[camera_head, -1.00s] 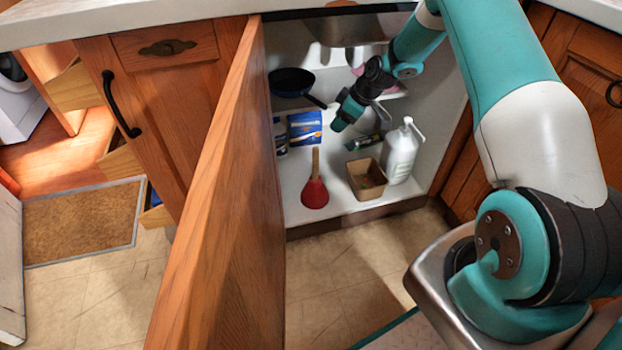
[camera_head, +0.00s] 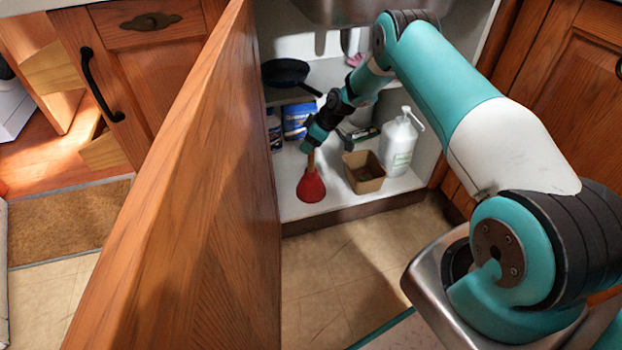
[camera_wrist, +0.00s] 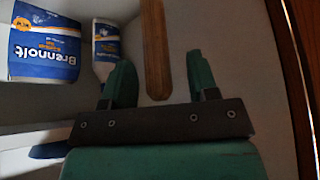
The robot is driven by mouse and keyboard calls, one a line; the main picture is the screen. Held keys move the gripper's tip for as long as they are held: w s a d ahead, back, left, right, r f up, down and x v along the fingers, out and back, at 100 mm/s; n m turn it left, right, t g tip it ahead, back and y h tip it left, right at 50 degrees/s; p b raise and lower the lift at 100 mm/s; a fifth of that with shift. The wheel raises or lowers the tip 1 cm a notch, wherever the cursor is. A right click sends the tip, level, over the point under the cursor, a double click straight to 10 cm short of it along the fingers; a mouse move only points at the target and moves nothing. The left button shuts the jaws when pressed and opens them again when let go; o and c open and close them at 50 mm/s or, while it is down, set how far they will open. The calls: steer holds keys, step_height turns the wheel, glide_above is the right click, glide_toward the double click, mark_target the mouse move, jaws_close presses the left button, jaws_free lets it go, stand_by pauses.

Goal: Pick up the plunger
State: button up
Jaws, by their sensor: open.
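The plunger (camera_head: 311,187) stands upright on the cabinet floor, with its red cup down. The top of its wooden handle is hidden behind my gripper (camera_head: 309,146) in the head view. In the wrist view the handle (camera_wrist: 155,45) reaches in between the two green fingers of my gripper (camera_wrist: 160,80), with a gap on each side. The fingers are open and hold nothing. The red cup is out of the wrist view.
A brown box (camera_head: 364,172) and a white pump bottle (camera_head: 399,145) stand right of the plunger. Blue-and-white Brennolt packages (camera_wrist: 45,45) are behind it. A dark pan (camera_head: 285,72) sits above. The open cabinet door (camera_head: 215,200) stands close on the left.

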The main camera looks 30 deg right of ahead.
steer(key=shift+w+a+f, duration=0.15)
steer(key=shift+w+f, duration=0.05)
steer(key=shift+f, duration=0.2)
jaws_close()
steer(key=shift+r, duration=0.15)
